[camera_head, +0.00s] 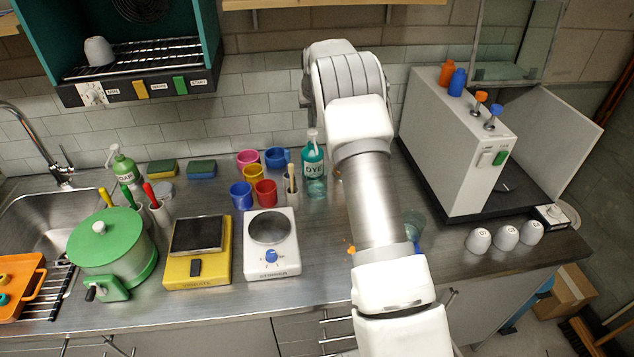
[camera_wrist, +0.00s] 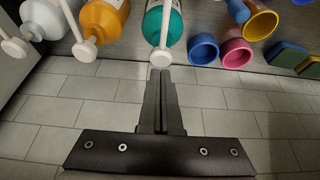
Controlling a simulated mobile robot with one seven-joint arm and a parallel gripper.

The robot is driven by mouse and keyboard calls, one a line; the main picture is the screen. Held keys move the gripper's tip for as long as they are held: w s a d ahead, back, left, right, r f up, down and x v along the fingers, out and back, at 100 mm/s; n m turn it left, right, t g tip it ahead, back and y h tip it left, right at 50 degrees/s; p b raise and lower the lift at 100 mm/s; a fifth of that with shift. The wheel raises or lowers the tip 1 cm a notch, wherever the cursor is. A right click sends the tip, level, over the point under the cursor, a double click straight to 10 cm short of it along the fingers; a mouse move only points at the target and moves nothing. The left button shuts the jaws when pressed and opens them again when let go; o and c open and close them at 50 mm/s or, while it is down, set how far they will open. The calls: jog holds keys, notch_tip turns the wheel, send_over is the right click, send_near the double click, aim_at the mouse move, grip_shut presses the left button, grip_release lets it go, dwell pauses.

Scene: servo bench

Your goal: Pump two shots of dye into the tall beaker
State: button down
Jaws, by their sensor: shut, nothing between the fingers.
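The teal dye bottle (camera_head: 314,174) stands upright near the back wall, with a white pump on top and a DYE label. In the wrist view the bottle (camera_wrist: 174,26) is at the top, its white pump head (camera_wrist: 160,58) just beyond my fingertips. My gripper (camera_wrist: 160,73) is shut and empty; I cannot tell whether it touches the pump. In the head view my arm hides the gripper. A greenish clear vessel (camera_head: 413,222) shows partly behind my arm; I cannot tell whether it is the tall beaker.
An orange pump bottle (camera_wrist: 103,20) and a white one (camera_wrist: 42,20) stand beside the dye. Several coloured mugs (camera_head: 265,192) stand on its other side. A large grey unit (camera_head: 450,140) stands right.

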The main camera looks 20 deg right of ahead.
jog(key=shift+r, duration=0.1)
notch_tip(320, 180, up, 6)
jog(key=p, duration=0.4)
dwell(0.4)
dwell(0.3)
